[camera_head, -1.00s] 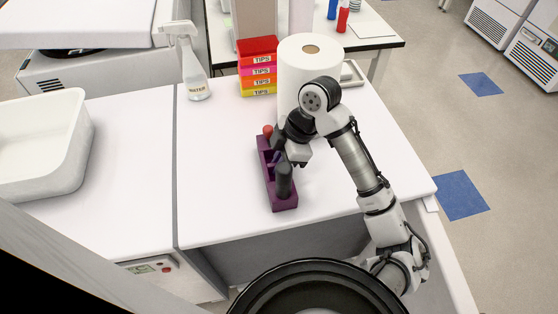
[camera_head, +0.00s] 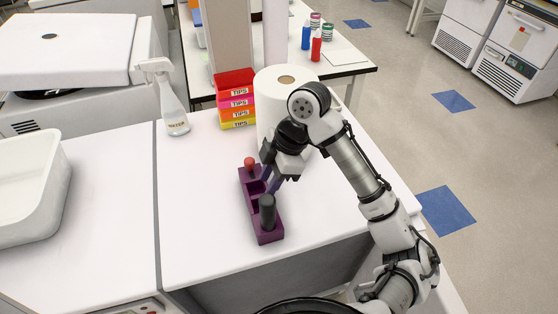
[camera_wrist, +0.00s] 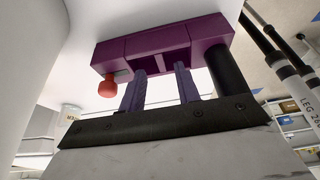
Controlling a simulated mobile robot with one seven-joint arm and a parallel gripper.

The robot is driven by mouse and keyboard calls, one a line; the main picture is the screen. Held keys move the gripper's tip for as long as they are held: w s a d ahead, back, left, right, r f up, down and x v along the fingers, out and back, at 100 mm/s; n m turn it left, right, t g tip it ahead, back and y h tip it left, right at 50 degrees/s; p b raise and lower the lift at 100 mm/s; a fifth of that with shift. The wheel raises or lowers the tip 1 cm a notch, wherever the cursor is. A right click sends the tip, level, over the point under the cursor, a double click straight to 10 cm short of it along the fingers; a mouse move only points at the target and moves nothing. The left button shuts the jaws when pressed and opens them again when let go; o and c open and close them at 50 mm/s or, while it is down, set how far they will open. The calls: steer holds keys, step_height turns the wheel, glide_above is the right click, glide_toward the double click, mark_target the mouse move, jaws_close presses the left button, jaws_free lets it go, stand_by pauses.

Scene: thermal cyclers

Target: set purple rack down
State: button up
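The purple rack (camera_head: 269,237) sits on the white bench in the head view, long side running away from me. A red-topped item (camera_head: 249,162) stands at its far end and a dark cylinder (camera_head: 267,212) at its near end. My gripper (camera_head: 267,183) is above the rack's middle, with its dark fingers pointing down. In the wrist view, the fingers of my gripper (camera_wrist: 161,72) are apart, with the rack (camera_wrist: 165,42) just beyond their tips. The gripper looks open; whether a fingertip still touches the rack is hard to tell.
A large white roll (camera_head: 270,105) stands close behind my gripper. Stacked tip boxes (camera_head: 236,100) and a spray bottle (camera_head: 172,105) are further back. A white tub (camera_head: 30,190) is at left. The bench left of the rack is clear.

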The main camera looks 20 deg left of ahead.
steer(key=v, duration=0.7)
steer(key=shift+b, duration=0.45)
steer(key=shift+a, duration=0.1)
